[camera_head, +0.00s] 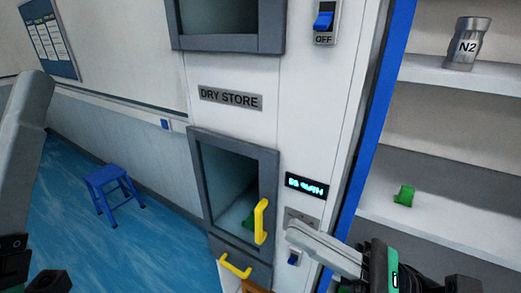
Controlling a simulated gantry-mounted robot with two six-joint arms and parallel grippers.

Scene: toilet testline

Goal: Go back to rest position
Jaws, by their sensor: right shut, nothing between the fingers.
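My right gripper (438,284) is at the bottom right edge, in front of the open shelves. It is shut and empty, and its lower part is cut off by the frame. The grey link of my right arm crosses in front of the dry store cabinet's lower right. My left arm stands along the left edge. Dark parts at its lower end (48,282) show at the bottom left corner, too cut off to tell the finger state.
The dry store cabinet (230,140) has a closed glass door with a yellow handle (261,221). The shelves (440,215) hold an N2 canister (467,45) and a small green object (404,195). A blue stool (112,185) stands on the blue floor, with clear floor around it.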

